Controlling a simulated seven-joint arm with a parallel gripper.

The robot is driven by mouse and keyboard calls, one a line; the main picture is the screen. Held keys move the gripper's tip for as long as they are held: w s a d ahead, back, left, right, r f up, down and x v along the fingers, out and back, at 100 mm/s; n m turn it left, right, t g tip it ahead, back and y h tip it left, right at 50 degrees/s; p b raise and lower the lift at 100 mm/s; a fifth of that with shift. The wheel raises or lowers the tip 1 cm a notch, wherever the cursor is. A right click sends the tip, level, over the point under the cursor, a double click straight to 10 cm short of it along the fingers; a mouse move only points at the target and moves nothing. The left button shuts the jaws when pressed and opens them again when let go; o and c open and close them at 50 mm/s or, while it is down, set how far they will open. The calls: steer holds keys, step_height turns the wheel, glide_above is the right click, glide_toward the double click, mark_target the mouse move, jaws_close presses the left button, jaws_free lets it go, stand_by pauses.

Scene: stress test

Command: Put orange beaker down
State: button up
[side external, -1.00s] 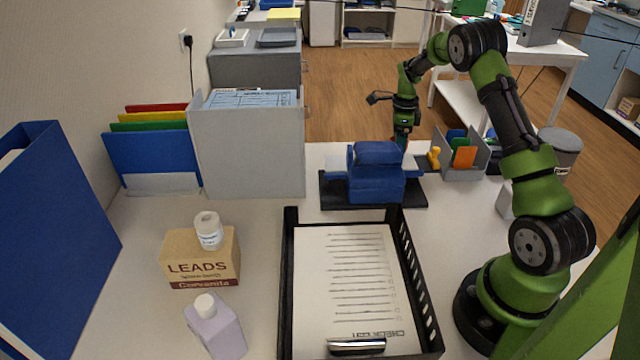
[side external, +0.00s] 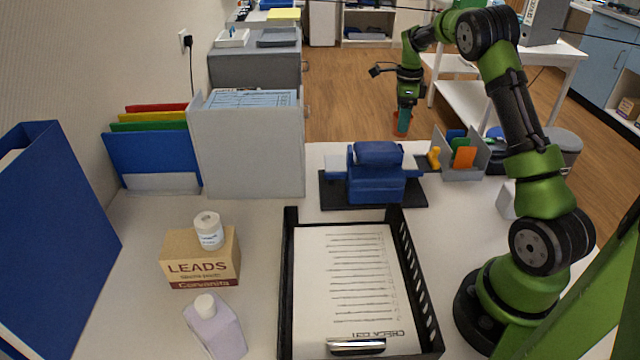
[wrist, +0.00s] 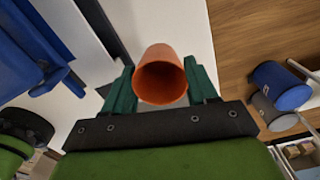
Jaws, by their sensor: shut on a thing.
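The orange beaker (wrist: 163,58) is between the two fingers of my gripper (wrist: 162,88) in the wrist view, with its open mouth toward the camera. My gripper is shut on it. In the side view my gripper (side external: 404,106) is above the far edge of the table, behind the blue machine, and the beaker (side external: 403,121) shows as a small orange-red shape between the fingertips. The beaker looks about upright. Whether its base touches anything is hard to tell. The white table (side external: 262,215) lies on the near side of it.
The blue machine (side external: 375,185) on a black base stands nearest my gripper. A grey holder (side external: 462,170) with coloured cards and a yellow object (side external: 434,157) are to its right. A black tray (side external: 289,290) with paper fills the front middle. Bins (wrist: 280,88) stand beyond the table edge.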

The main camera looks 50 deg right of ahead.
steer(key=w+a+r+n, duration=0.2)
steer(key=w+a, duration=1.1)
step_height(320, 180, down, 10)
steer(key=shift+s+d+r, duration=0.1)
steer(key=shift+s+r, duration=0.05)
steer(key=shift+r, duration=0.1)
steer(key=o, duration=1)
steer(key=shift+f, duration=0.15)
steer(key=shift+o, duration=0.2)
